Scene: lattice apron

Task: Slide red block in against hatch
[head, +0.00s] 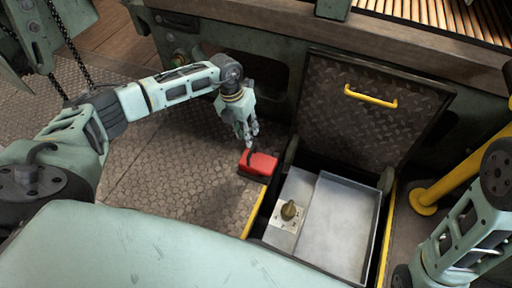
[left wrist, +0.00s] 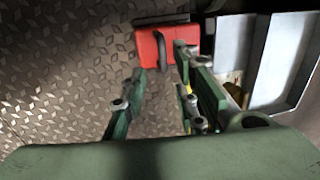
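The red block (head: 262,164) lies on the diamond-plate floor, just left of the open hatch (head: 370,108). It has a dark handle on top and a dark base. My left gripper (head: 250,138) hangs just above and behind the block's left end. In the left wrist view the block (left wrist: 165,46) lies beyond the fingertips (left wrist: 160,62), which are apart with nothing between them. The hatch lid stands raised, with a yellow handle (head: 371,97). My right arm shows at the right edge, but its gripper is out of view.
The hatch opening holds a grey metal tray (head: 340,225) and a plate with a brass knob (head: 289,211). Yellow edging (head: 254,212) borders the opening. A yellow rail (head: 462,170) stands at right. The floor (head: 170,180) left of the block is clear.

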